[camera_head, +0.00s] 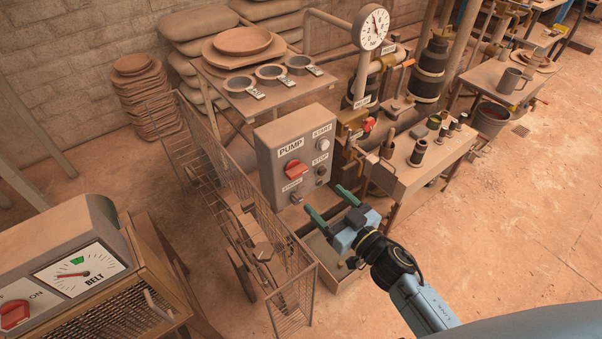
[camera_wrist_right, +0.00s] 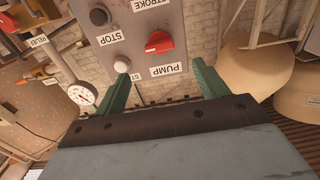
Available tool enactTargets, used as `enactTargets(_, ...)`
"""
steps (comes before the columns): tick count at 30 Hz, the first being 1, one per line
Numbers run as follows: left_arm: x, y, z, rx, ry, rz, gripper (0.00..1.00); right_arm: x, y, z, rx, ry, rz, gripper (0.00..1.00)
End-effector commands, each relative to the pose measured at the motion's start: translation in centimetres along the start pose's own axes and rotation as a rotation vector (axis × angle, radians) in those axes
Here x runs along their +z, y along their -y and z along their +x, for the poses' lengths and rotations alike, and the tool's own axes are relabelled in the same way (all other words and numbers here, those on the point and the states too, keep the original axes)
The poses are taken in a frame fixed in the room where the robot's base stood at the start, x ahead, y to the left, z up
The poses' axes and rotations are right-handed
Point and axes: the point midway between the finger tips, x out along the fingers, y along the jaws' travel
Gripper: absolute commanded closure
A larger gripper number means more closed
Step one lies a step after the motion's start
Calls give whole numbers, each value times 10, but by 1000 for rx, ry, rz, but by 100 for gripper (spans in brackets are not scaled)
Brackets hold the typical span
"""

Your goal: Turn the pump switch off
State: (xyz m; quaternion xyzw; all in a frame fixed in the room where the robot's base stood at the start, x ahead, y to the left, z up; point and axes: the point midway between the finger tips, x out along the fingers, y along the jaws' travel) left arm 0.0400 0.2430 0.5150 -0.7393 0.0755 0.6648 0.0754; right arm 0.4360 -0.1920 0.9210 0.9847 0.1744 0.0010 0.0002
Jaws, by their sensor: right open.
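The grey pump control box (camera_head: 270,140) stands in the middle of the head view. Its red pump switch (camera_head: 294,170) is a rotary knob below the PUMP label. In the right wrist view the red switch (camera_wrist_right: 159,43) shows ahead, between and beyond the two fingers. My right gripper (camera_head: 324,198) has green fingers spread apart, empty, in front of the box's lower part and clear of the switch. It also shows in the right wrist view (camera_wrist_right: 160,70), where one fingertip overlaps the white start button (camera_wrist_right: 122,65). My left gripper is not in view.
A dark stop button (camera_head: 321,171) sits beside the switch. A wire mesh cage (camera_head: 290,290) stands left of my gripper. A workbench with valves and pots (camera_head: 410,175) is to the right. A belt control box (camera_head: 60,250) is at front left. The right floor is open.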

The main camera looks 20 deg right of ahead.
Motion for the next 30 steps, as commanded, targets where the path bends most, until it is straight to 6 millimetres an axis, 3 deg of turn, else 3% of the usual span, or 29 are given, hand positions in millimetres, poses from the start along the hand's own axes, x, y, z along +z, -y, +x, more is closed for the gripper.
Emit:
enactTargets(9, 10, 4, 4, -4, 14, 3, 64, 0, -1, 70, 2, -2, 1, 27)
enactTargets(15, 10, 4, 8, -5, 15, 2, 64, 1, -1, 97, 2, 0, 2, 27)
enactTargets(28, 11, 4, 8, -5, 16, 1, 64, 1, 0, 107, 2, 1, 1, 27)
enactTargets(30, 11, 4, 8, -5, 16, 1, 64, 1, 0, 107, 2, 1, 1, 35)
